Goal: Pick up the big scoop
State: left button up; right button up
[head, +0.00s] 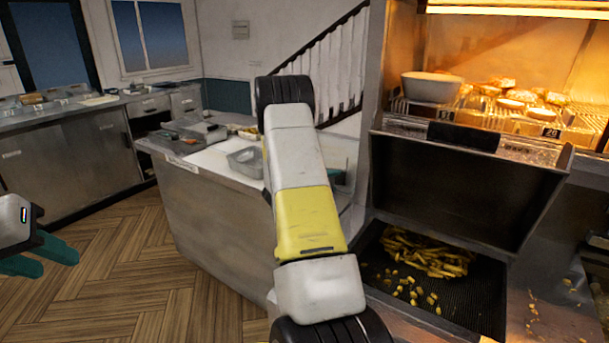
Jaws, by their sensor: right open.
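No thing in the head view is clearly the big scoop. A grey metal, open-topped piece (245,161) lies on the middle counter, partly behind my right arm; I cannot tell whether it is the scoop. My left gripper (40,256) is at the left edge, over the floor, its two teal fingers apart and empty. My right arm crosses the centre of the view.
Fries (425,252) lie in a dark fry bin at the right. A heated shelf above holds a white bowl (432,87) and food. The middle counter (210,225) carries trays and small items. A long counter (65,160) runs along the left wall, with clear wooden floor (125,270) between.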

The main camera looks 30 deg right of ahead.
jog(key=shift+c, duration=0.2)
grip_shut()
dwell(1.2)
